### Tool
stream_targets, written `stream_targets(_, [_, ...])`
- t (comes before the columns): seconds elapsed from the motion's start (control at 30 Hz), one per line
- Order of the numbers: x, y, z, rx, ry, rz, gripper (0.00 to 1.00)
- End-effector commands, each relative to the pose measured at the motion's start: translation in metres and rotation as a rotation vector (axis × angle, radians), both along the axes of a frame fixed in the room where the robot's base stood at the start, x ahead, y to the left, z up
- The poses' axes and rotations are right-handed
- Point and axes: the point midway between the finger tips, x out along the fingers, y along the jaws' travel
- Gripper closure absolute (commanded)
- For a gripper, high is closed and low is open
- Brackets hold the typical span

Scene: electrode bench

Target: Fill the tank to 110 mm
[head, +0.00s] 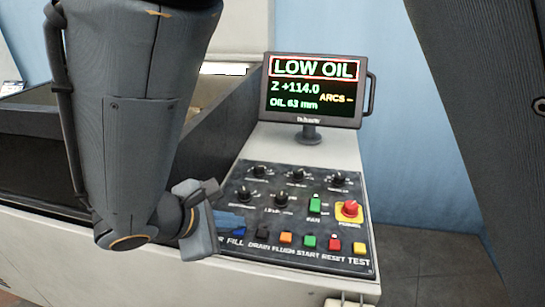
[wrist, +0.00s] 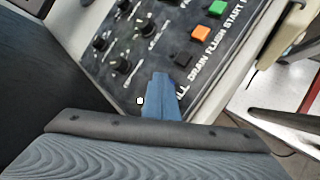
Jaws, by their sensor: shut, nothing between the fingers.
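The display (head: 316,90) shows LOW OIL in a red frame, Z +114.0, OIL 63 mm and ARCS –. In the wrist view the shut fingers (wrist: 161,92) lie over the panel beside the partly covered FILL label and hide the button. The dark-walled tank (head: 225,115) is left of the panel; its inside is largely hidden by my arm.
The black DRAIN button (head: 262,233), orange FLUSH button (head: 286,238) and green START button (head: 310,241) follow to the right. Several knobs, a green FAN switch (head: 315,205) and a red POWER knob (head: 350,208) stand above the row.

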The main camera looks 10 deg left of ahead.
Motion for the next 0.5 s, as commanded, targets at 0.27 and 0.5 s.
stream_targets(0.27, [0.000, 0.000, 0.006, 0.001, 0.000, -0.001, 1.00])
stream_targets(0.5, [0.000, 0.000, 0.017, 0.000, 0.000, 0.000, 1.00])
